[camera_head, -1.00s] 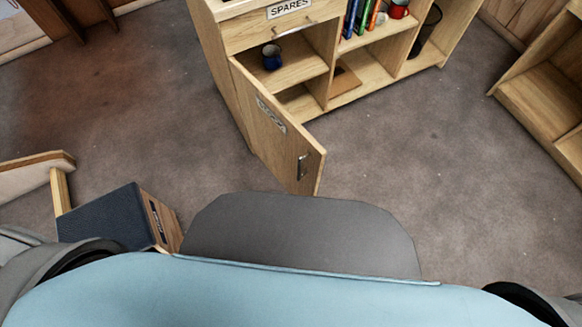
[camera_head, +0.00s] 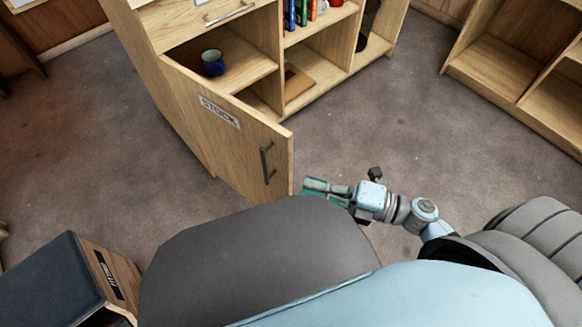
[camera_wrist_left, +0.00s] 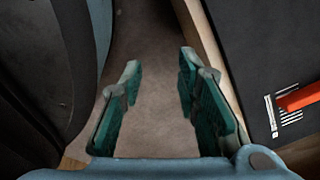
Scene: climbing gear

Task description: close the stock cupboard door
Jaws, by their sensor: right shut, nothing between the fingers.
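The stock cupboard door (camera_head: 225,130) is a light wooden panel with a STOCK label and a dark bar handle (camera_head: 267,162). It stands open, hinged on the left, its free edge towards me. Behind it the cupboard (camera_head: 160,110) shows a shelf with a blue mug (camera_head: 212,62). My right gripper (camera_head: 312,188) is shut and empty, close to the right of the door's lower free edge; I cannot tell whether it touches. My left gripper (camera_wrist_left: 155,100) shows in the left wrist view, its green fingers apart with only floor between them. It is not in the head view.
A drawer with a bar handle (camera_head: 230,14) is above the door opening. Open shelves with books (camera_head: 302,12) are to its right. A dark-topped box (camera_head: 42,280) stands at lower left. Another shelf unit (camera_head: 490,75) is at right. Carpet (camera_head: 410,130) between is clear.

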